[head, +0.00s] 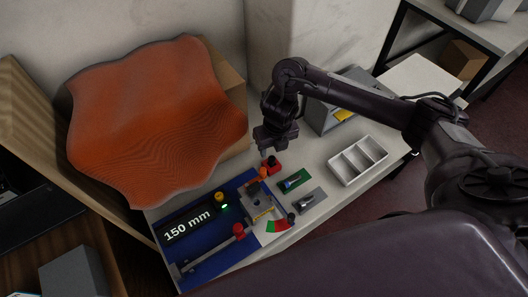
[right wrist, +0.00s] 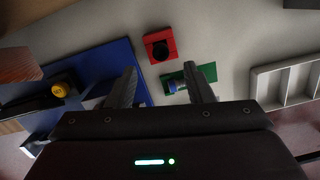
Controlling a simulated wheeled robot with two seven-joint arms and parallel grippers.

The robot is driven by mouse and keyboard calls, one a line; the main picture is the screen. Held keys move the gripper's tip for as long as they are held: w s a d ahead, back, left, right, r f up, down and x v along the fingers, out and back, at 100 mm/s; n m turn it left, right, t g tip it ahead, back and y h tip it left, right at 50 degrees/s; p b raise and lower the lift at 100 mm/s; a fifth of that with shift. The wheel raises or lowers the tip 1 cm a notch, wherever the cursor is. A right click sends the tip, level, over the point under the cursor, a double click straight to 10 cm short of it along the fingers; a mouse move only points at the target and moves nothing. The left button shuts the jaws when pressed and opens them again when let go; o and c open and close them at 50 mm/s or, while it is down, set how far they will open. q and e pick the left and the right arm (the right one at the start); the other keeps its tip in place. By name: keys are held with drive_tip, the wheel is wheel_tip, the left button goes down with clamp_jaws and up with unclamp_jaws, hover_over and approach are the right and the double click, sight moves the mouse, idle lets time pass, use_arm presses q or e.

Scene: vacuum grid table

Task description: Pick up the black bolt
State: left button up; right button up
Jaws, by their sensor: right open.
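A dark, round-topped piece, which looks like the black bolt (right wrist: 159,49), is on a red square pad (right wrist: 168,39) in the right wrist view. In the head view the bolt (head: 271,160) shows small and dark on the red pad, just below my right gripper (head: 264,148). My right gripper also shows in the right wrist view (right wrist: 162,70), fingers spread and empty. The red pad appears just beyond the fingertips, between their lines. The bolt's lower part is hidden. My left gripper is in neither view.
A green pad with a blue-ended bolt (head: 292,181) and a grey pad with a bolt (head: 307,202) lie nearby. A blue board (head: 190,250) with a 150 mm display is left; a white divided tray (head: 358,160) is right. An orange wavy sheet (head: 155,115) stands behind left.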

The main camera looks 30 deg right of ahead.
sight(272, 159)
wheel_tip(272, 159, down, 4)
drive_tip(key=shift+s+b, duration=0.1)
drive_tip(key=shift+b, duration=0.95)
drive_tip(key=f, duration=0.1)
drive_tip(key=w+f, duration=0.1)
drive_tip(key=f, duration=0.1)
drive_tip(key=shift+d, duration=0.1)
drive_tip(key=shift+f, duration=0.2)
drive_tip(key=shift+s, duration=0.1)
drive_tip(key=c, duration=0.8)
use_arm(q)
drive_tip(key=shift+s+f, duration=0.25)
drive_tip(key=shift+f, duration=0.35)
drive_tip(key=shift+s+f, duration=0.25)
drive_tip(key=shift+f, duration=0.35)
use_arm(e)
clamp_jaws()
